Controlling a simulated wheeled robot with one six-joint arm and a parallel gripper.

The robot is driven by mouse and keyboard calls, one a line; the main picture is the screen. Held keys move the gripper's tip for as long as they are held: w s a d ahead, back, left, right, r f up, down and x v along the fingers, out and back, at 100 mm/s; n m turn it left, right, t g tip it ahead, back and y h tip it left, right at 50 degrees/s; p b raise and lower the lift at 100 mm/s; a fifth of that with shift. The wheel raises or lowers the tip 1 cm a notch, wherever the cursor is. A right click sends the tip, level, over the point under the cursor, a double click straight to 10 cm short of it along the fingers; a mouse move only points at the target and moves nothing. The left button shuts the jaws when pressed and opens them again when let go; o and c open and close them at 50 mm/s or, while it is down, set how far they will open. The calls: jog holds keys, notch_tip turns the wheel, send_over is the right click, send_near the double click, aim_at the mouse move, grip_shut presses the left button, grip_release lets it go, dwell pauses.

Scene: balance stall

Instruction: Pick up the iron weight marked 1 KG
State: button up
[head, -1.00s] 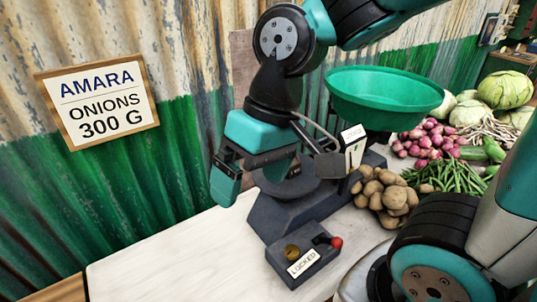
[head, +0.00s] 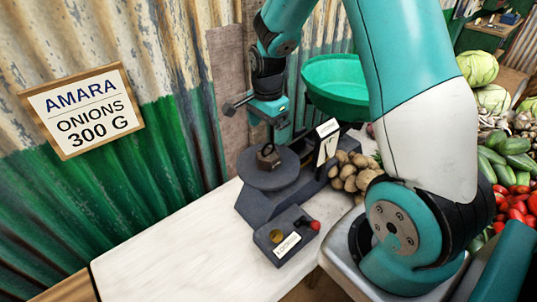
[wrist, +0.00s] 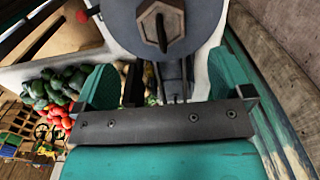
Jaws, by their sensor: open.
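A dark hexagonal iron weight (head: 267,157) with a lifting handle stands on the round grey plate (head: 256,179) of the balance. Its marking is not readable. In the wrist view the weight (wrist: 160,24) sits on the plate (wrist: 205,22) at the top, beyond my fingers. My gripper (head: 277,120) is just behind and above the weight in the head view, apart from it. In the wrist view my gripper (wrist: 165,86) is open, with teal fingers spread wide and nothing between them.
A green pan (head: 340,85) is on the balance's other side. A control box (head: 285,240) with a red-knobbed lever stands in front. Potatoes (head: 350,175) lie right of the balance. A corrugated wall with an onion sign (head: 85,110) is close behind. The white tabletop (head: 170,250) at left is clear.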

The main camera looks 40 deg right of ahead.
aim_at(268, 153)
jog(key=shift+w+d+f+p, duration=0.1)
jog(key=shift+f+p, duration=0.55)
jog(key=shift+f, duration=1.3)
jog(key=shift+w+d+f+p, duration=0.1)
jog(key=shift+f+p, duration=0.5)
jog(key=shift+f, duration=1.35)
jog(key=c, duration=1.6)
jog(key=shift+c, duration=0.4)
jog(key=shift+r, duration=0.15)
